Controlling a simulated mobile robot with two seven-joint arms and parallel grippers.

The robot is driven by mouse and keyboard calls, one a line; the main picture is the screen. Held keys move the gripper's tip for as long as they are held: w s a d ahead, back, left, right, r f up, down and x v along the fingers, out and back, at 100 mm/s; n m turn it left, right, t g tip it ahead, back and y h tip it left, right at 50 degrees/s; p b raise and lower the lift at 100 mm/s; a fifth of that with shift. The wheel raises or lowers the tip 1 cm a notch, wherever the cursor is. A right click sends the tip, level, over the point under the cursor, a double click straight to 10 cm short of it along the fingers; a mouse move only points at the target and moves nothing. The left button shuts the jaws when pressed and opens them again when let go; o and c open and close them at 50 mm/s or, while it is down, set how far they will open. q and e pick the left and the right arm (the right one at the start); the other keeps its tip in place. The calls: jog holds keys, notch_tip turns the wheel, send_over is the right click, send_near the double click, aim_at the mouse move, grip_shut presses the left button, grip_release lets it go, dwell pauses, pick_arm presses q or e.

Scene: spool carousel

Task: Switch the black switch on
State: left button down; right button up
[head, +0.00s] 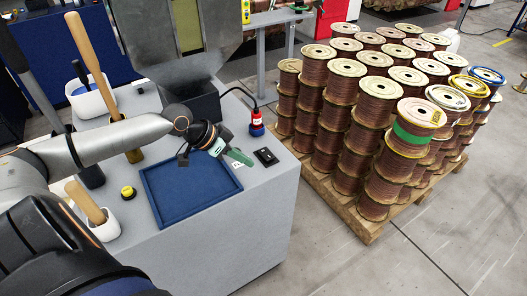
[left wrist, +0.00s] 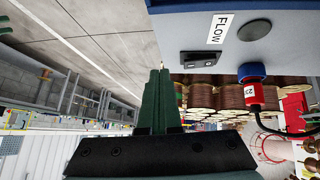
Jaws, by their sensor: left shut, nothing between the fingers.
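The black switch (head: 266,156) is a small black plate on the grey bench top, near its right edge. It also shows in the left wrist view (left wrist: 204,58), beside a white label (left wrist: 220,28) reading FLOW. My left gripper (head: 246,161) has green fingers, pressed together and empty. Its tips are just left of the switch in the head view and look apart from it. In the left wrist view the fingertips (left wrist: 160,72) are also left of the switch. I cannot tell the rocker's position. My right gripper is not in view.
A blue tray (head: 165,206) lies under my left gripper. A red plug (head: 257,117) with a black cable stands behind the switch. A yellow button (head: 128,192) is at the left. A pallet (head: 368,231) of copper spools stands right of the bench.

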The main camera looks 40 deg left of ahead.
pick_arm(q)
jog(key=w+a+r+n+t, duration=0.1)
jog(key=w+a+r, duration=0.2)
jog(key=r, duration=0.3)
jog(key=shift+w+a+t, duration=0.15)
jog(key=shift+a+t, duration=0.15)
jog(key=shift+a, duration=0.55)
send_over(272, 156)
jog(key=s+a, duration=0.2)
jog(key=s, duration=0.1)
jog(key=f, duration=0.6)
jog(key=shift+w+f, duration=0.2)
jog(key=f, duration=0.3)
jog(key=shift+w+d+f, duration=0.1)
jog(key=shift+d+f, duration=0.15)
jog(key=shift+f, duration=0.05)
jog(key=shift+f+y, duration=0.3)
jog(key=shift+f, duration=0.25)
